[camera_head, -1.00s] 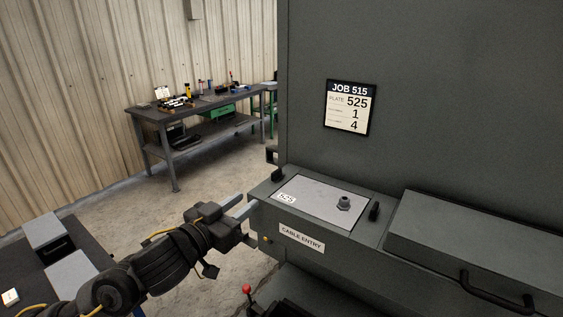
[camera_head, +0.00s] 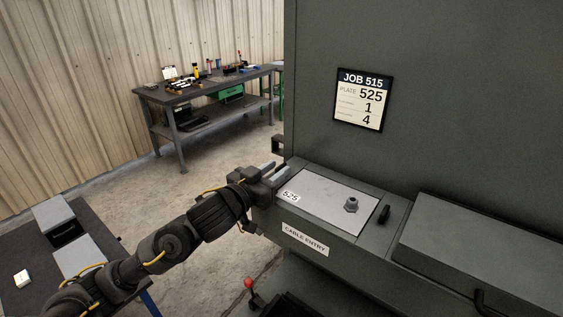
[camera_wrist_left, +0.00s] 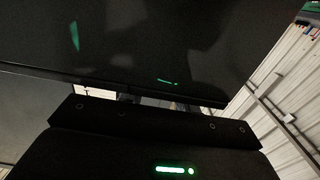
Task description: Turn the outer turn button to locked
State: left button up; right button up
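The grey cover plate (camera_head: 325,198) marked 525 lies on the cable entry box (camera_head: 300,241). A black turn button (camera_head: 384,215) stands at its right end. The turn button at the left, outer end is mostly hidden by my left gripper (camera_head: 277,169), so its angle cannot be read. The gripper's two pale fingers are apart at that end of the box. I cannot tell whether they touch the button. The left wrist view shows mostly dark surfaces and does not show the button clearly. My right gripper is not in view.
A tall grey cabinet (camera_head: 450,110) with a JOB 515 card (camera_head: 363,99) rises behind the box. A lidded box with a black handle adjoins at right. A red-knobbed lever (camera_head: 249,283) is below. A workbench (camera_head: 205,92) stands far back, and a dark table (camera_head: 95,226) is at left.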

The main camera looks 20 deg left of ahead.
pick_arm(q)
jog(key=shift+p+x, duration=0.3)
jog(key=shift+x, duration=1)
jog(key=shift+r, duration=0.1)
grip_shut()
